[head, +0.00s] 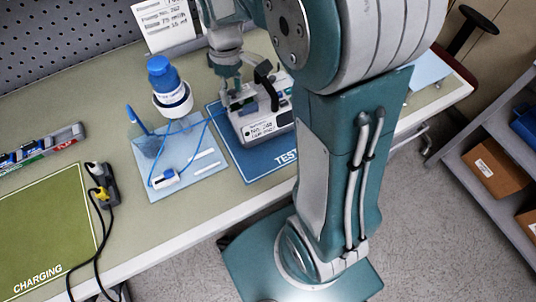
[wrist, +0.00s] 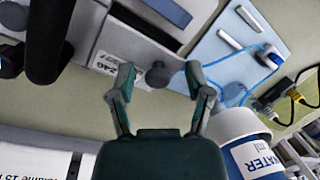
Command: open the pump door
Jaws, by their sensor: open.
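The pump (head: 262,122) is a pale grey box with a labelled front and a black handle on top, on the blue TEST mat (head: 240,160) in the head view. My gripper (head: 238,98) is at its upper left, partly covering it. In the wrist view the pump (wrist: 95,30) fills the upper left, with a number label (wrist: 106,62). A dark round knob (wrist: 158,76) shows between the two fingertips of my open gripper (wrist: 160,70), with space on both sides. I see no open gap at the door.
A green charging mat (head: 40,235), cables and a plug (head: 102,180) are further left. A printed card (head: 165,22) stands behind.

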